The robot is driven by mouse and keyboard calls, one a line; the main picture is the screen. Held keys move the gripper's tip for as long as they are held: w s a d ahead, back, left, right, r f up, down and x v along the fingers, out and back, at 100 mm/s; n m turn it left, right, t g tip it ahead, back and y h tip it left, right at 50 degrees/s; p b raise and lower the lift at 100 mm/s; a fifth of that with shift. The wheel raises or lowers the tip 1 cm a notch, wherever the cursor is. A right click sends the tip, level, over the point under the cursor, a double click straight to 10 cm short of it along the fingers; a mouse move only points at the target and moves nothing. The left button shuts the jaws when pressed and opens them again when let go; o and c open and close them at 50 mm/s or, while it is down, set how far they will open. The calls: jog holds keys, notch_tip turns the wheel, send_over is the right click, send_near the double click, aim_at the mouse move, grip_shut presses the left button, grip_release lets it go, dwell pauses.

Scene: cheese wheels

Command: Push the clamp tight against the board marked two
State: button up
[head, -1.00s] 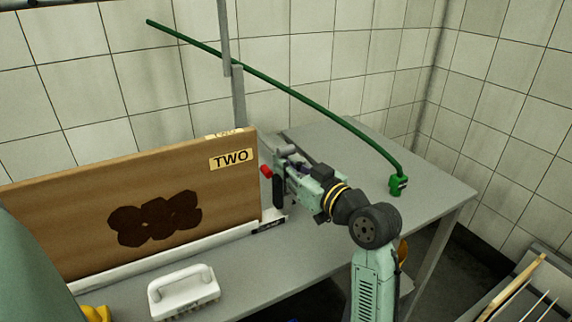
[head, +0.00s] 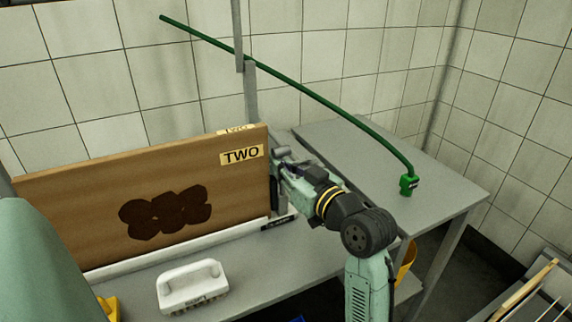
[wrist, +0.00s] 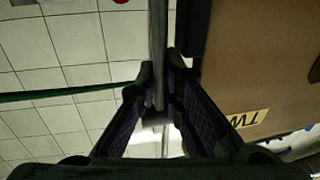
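The brown board marked TWO (head: 195,190) stands upright in a white rail at the left of the head view. Its edge and upside-down label show in the wrist view (wrist: 265,80). The clamp's dark upright jaw (head: 274,193) is at the board's right edge, mostly hidden by my gripper (head: 281,178). In the wrist view the dark jaw (wrist: 190,30) lies alongside the board edge; I cannot tell whether a thin gap is left. My gripper's fingers (wrist: 158,72) are drawn close together around the clamp's grey bar (wrist: 157,45). A red knob (wrist: 120,1) is cut off at the top.
A white brush (head: 192,288) lies on the grey table (head: 240,290) in front of the board. A black plate (head: 280,222) sits at the rail's right end. A green hose (head: 310,97) arches behind, with its nozzle (head: 409,185) over the table's clear right side.

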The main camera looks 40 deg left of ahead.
jog(key=o, duration=0.5)
